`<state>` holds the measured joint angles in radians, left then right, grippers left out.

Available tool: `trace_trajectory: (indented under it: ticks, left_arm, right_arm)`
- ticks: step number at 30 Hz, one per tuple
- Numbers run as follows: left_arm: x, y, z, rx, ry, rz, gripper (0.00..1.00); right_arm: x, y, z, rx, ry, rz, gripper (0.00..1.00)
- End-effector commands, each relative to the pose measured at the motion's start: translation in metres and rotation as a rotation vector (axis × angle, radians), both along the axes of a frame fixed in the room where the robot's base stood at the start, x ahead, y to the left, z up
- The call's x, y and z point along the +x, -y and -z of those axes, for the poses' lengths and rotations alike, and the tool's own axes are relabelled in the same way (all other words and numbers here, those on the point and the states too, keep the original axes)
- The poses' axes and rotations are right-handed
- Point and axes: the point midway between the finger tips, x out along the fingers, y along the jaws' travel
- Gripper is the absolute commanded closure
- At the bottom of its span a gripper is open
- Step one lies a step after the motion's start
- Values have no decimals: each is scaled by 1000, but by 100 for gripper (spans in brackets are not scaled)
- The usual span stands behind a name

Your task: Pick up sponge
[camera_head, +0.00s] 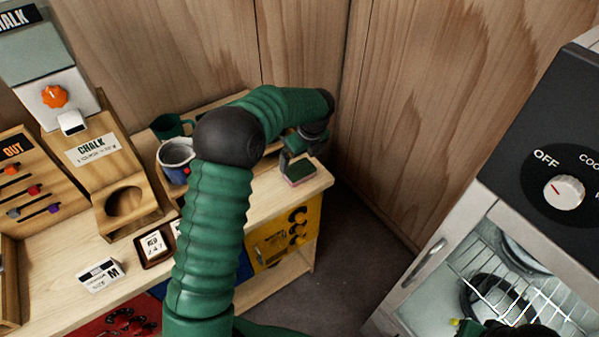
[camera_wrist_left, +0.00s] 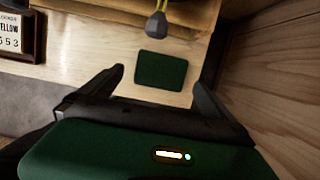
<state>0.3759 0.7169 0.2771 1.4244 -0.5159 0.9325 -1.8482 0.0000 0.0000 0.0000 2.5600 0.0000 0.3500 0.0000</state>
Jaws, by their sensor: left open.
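The sponge (camera_head: 298,173) lies on the right end of the wooden counter, green on top with a pinkish edge. In the left wrist view the sponge (camera_wrist_left: 162,70) is a dark green rectangle flat on the pale wood. My left gripper (camera_head: 300,146) hangs just above and behind it, partly overlapping it in the head view. In the left wrist view the left gripper (camera_wrist_left: 158,82) is open and empty, its two fingers to either side of the sponge and short of it. A dark shape at the head view's bottom right may be part of my right gripper; its jaws cannot be made out.
A grey-tipped hanging item (camera_wrist_left: 156,27) is just beyond the sponge. Wooden walls (camera_head: 300,45) close in behind and right. An oven (camera_head: 425,262) stands at right.

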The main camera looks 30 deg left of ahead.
Motion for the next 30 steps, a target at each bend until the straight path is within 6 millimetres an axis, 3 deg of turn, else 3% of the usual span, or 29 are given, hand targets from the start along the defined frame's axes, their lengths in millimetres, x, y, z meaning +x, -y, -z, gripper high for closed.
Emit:
trace_trajectory:
  ticks: [12, 20, 30]
  left_arm:
    - [6, -8, 59, 0, -1, 0, 0]
    - [7, -10, 64, 2, 1, -1, 0]
    - [7, -9, 64, 1, 2, -1, 44]
  right_arm:
    - [0, 0, -5, 0, 0, 0, 81]
    - [0, 0, -5, 0, 0, 0, 81]
    - [0, 0, -5, 0, 0, 0, 81]
